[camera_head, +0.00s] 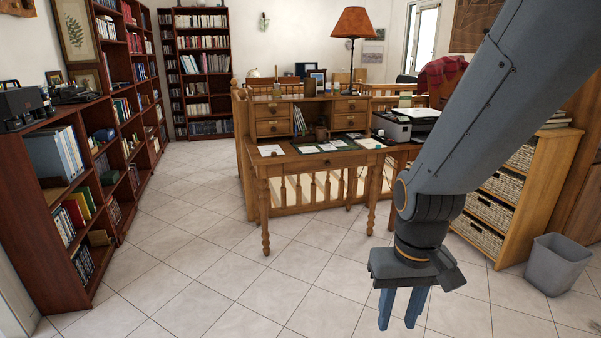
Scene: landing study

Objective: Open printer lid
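The printer (402,124) is a small white and dark machine on the wooden surface at the right end of the desk, in the upper right middle of the view. My arm hides part of its right side. A flat white area shows on its top; I cannot tell whether this is the lid or paper. My gripper (402,309) hangs low in front, pointing down over the tiled floor, well apart from the printer. Its two blue fingers stand apart with nothing between them.
The wooden desk (262,172) holds papers, drawers and an orange lamp (354,24). A basket shelf (540,185) and a grey bin (557,265) stand at the right. Bookcases (42,225) line the left. The tiled floor (205,270) before the desk is clear.

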